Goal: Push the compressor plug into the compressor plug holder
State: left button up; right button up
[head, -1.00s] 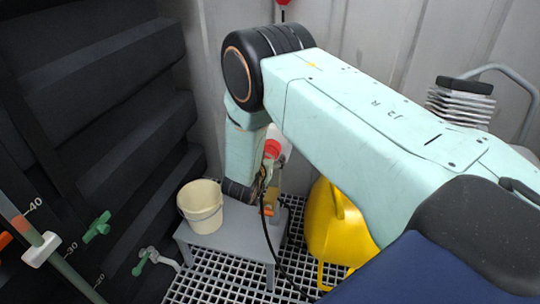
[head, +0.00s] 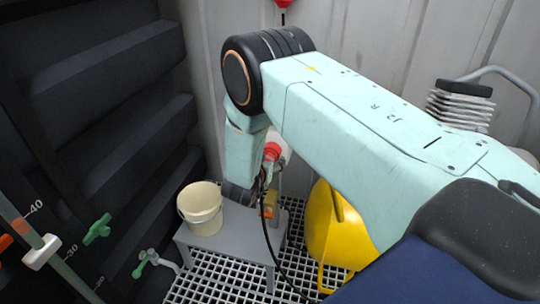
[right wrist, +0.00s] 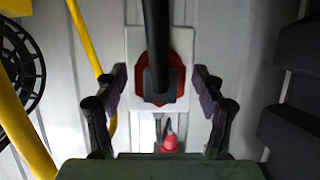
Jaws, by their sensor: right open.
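In the right wrist view, a black plug with a thick black cable (right wrist: 158,40) comes down from the top edge in front of a red piece (right wrist: 180,82) on a white wall plate (right wrist: 134,45). I take these for the compressor plug and its holder; how deep the plug sits cannot be told. My right gripper (right wrist: 160,100) is open, with one finger on each side of the plug, apparently clear of it. In the head view, the red part (head: 272,150) and black cable (head: 268,232) show beside my right forearm; my fingertips are not clear there. My left gripper is out of view.
A grey bench (head: 225,243) holds a cream bucket (head: 201,208) close to my right wrist. A yellow vessel (head: 326,225) stands to the right on the white grating (head: 225,275). Dark wall panels (head: 90,90) with green valves (head: 97,229) are at left. A red fitting (right wrist: 170,144) shows in the wrist view.

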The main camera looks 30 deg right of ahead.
jog(key=shift+c, duration=0.4)
grip_shut()
dwell(0.4)
jog(key=shift+s+a, duration=0.1)
jog(key=shift+a, duration=0.1)
jog(key=shift+s+a+p, duration=0.1)
jog(key=shift+p, duration=0.2)
jog(key=shift+s+a+r, duration=0.1)
jog(key=shift+s+a, duration=0.2)
jog(key=shift+a, duration=0.05)
jog(key=shift+s+a+p, duration=0.3)
jog(key=shift+p, duration=0.05)
jog(key=shift+s+a, duration=0.35)
jog(key=shift+a, duration=0.05)
jog(key=shift+s+a+p, duration=0.65)
jog(key=shift+s+a, duration=0.05)
jog(key=shift+a, duration=0.1)
